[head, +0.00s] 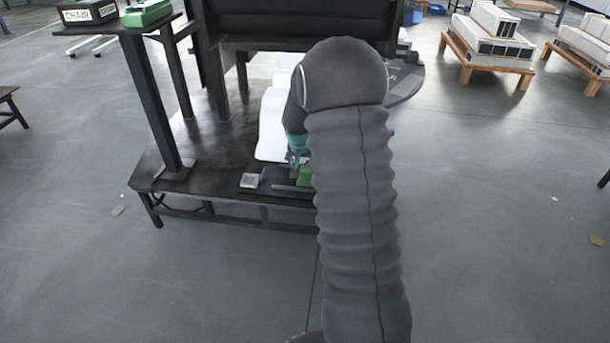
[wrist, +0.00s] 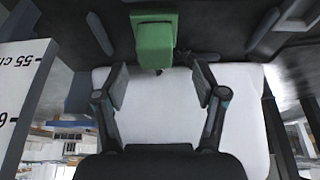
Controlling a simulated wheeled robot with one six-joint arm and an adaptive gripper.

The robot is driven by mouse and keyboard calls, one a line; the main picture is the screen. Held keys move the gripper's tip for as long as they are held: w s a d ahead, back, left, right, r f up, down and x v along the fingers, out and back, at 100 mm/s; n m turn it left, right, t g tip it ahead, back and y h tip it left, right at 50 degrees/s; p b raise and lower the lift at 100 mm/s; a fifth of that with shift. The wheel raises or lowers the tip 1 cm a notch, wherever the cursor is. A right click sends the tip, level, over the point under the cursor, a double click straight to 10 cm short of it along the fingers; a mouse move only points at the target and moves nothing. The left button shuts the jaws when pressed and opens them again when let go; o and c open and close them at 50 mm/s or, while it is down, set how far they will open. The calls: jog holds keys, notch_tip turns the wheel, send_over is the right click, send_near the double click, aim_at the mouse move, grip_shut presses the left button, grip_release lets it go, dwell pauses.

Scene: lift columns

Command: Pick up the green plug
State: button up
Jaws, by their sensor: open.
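The green plug (wrist: 154,42) is a blocky green piece at the top middle of the wrist view, ahead of my fingertips and roughly centred between them. In the head view a small green part (head: 305,176) shows on the dark low platform, partly hidden by my arm. My gripper (wrist: 161,86) has its two fingers spread apart with nothing between them. A gap shows between the fingertips and the plug. In the head view my gripper (head: 298,157) is partly hidden by my arm, close above the green part.
The dark platform (head: 210,155) carries a black post, a small grey block (head: 252,180) and a white padded shape (head: 271,125). A green box (head: 147,13) and a CHAIR sign (head: 88,14) sit at upper left. Pallets (head: 487,55) stand at right. Front floor is open.

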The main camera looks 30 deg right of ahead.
aim_at(305, 169)
jog(key=x, duration=0.5)
jog(key=shift+s+b, duration=0.25)
jog(key=shift+b, duration=0.05)
jog(key=c, duration=1.2)
